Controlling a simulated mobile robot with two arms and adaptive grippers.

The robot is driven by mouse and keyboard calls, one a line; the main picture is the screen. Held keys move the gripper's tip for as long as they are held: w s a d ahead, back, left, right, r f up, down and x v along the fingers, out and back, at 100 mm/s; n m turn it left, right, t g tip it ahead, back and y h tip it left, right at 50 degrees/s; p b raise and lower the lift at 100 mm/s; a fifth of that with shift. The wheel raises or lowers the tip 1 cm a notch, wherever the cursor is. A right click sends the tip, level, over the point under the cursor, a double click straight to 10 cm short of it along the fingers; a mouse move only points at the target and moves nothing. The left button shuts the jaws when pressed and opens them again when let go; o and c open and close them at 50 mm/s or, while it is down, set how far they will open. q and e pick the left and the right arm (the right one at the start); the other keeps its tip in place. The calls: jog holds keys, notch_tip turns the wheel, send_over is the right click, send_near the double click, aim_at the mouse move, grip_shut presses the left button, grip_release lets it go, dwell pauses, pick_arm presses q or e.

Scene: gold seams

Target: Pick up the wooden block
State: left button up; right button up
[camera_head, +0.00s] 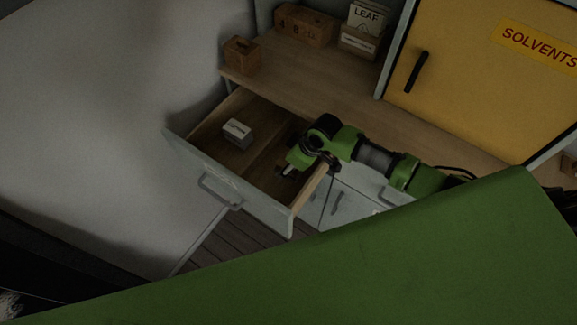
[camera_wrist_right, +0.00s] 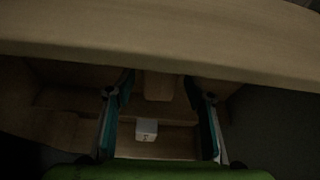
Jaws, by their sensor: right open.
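In the right wrist view, a plain tan shape that looks like the wooden block (camera_wrist_right: 159,86) shows inside the drawer, between and beyond my fingers, just below the counter edge. I cannot make it out in the head view, where my gripper covers that part of the drawer. My right gripper (camera_head: 284,171) is over the right part of the open drawer (camera_head: 245,205). Its two fingers are spread wide in the wrist view (camera_wrist_right: 160,118), with nothing held between them. My left gripper is not in view.
A small white labelled box (camera_head: 237,131) lies in the drawer's left part. Above the drawer, the wooden counter (camera_head: 300,75) holds a wooden box (camera_head: 242,56), a wooden crate (camera_head: 304,25) and a LEAF box (camera_head: 366,18). A yellow SOLVENTS cabinet (camera_head: 470,70) stands at right.

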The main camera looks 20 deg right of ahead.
jog(key=shift+r, duration=0.15)
grip_shut()
notch_tip(320, 180, up, 10)
jog(key=shift+f+b, duration=0.1)
jog(key=shift+b, duration=0.35)
jog(key=c, duration=1)
grip_release()
jog(key=shift+c, duration=0.5)
